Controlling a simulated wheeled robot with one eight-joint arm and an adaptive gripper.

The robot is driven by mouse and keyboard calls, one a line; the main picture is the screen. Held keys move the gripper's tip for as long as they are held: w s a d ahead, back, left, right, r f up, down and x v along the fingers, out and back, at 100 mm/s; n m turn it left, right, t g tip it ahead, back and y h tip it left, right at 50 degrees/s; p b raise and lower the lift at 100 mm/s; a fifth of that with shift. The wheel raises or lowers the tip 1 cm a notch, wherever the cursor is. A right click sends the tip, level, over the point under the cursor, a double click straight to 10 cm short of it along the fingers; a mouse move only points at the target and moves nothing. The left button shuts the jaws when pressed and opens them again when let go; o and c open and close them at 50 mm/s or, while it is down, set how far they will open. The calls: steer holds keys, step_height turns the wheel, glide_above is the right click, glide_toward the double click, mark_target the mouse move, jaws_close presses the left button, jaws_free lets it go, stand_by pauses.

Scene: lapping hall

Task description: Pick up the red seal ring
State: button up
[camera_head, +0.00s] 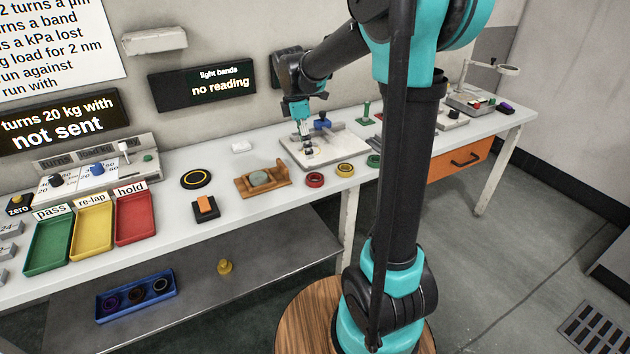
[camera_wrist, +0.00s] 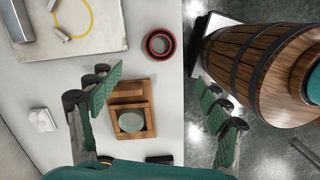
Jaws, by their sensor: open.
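The red seal ring (camera_head: 314,186) lies flat near the front edge of the bench, right of a wooden block holder, in the head view. It also shows in the wrist view (camera_wrist: 148,44), at the top middle, as a red ring with a dark inside. The ring is beyond the fingertips, not touched.
A yellow ring (camera_head: 345,175) and a green ring (camera_head: 374,166) lie in a row to the right of the red one. The wooden holder (camera_head: 245,186) with a round glass disc stands left. Coloured trays (camera_head: 136,240) stand further left. A blue tray (camera_head: 172,284) sits on the lower shelf.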

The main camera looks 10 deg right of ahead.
glide_above(314, 174)
steer(key=s+a, duration=0.2)
step_height(314, 174, down, 7)
steer(key=shift+d, duration=0.15)
steer(key=shift+w+d+f, duration=0.1)
steer(key=shift+d+f, duration=0.15)
steer(key=shift+f, duration=0.55)
steer(key=shift+s+d+f, duration=0.1)
steer(key=shift+d+f, duration=0.15)
steer(key=shift+f, duration=0.6)
steer(key=shift+w+d+f, duration=0.1)
steer(key=shift+d+f, duration=0.15)
steer(key=shift+f, duration=0.55)
steer(key=c, duration=1.2)
steer(key=shift+c, duration=0.2)
